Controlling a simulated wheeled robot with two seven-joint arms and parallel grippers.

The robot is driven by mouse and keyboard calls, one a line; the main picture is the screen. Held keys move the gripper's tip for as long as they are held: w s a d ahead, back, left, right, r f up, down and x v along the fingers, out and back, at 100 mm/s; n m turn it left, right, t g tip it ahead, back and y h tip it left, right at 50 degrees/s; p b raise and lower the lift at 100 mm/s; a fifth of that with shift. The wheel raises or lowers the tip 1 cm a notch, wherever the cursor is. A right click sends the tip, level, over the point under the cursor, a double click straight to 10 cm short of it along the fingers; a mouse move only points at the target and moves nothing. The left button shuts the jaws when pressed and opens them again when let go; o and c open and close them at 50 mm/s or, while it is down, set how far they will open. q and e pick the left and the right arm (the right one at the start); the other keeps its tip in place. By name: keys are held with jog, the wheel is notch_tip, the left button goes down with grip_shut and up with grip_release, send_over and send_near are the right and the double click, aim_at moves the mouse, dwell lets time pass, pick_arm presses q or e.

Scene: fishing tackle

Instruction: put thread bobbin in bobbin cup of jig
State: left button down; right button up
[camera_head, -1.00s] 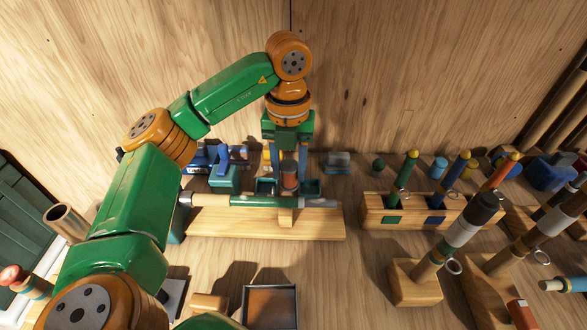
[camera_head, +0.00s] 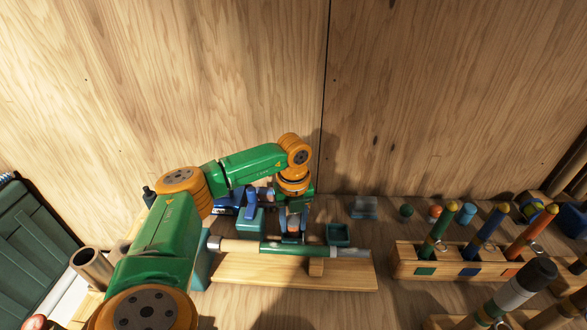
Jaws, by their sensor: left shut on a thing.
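The thread bobbin (camera_head: 293,227), a small orange-red piece, shows between the fingers of my left gripper (camera_head: 293,231). The gripper points down and is shut on it behind the jig's rod. The jig (camera_head: 340,275) has a wooden base carrying a rod with a cork handle and green middle. A square teal cup (camera_head: 338,235) stands open and apart, right of the gripper. Another dark teal cup (camera_head: 290,241) shows in part just under the gripper. The fingers and rod hide whether the bobbin is inside it or above it. My right gripper is out of view.
A blue and teal device (camera_head: 250,217) stands close to the left of the gripper. A wooden rack (camera_head: 450,263) with upright coloured rods is at the right. A wooden wall (camera_head: 400,100) rises behind. A clear block (camera_head: 364,208) lies at the back.

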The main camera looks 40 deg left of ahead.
aim_at(294, 222)
pick_arm(q)
jog(key=shift+d+f, duration=0.1)
jog(key=shift+c, duration=2)
grip_release()
notch_tip(294, 222, up, 12)
jog(key=shift+r+b, duration=0.2)
jog(key=shift+b, duration=0.1)
jog(key=shift+f, duration=0.1)
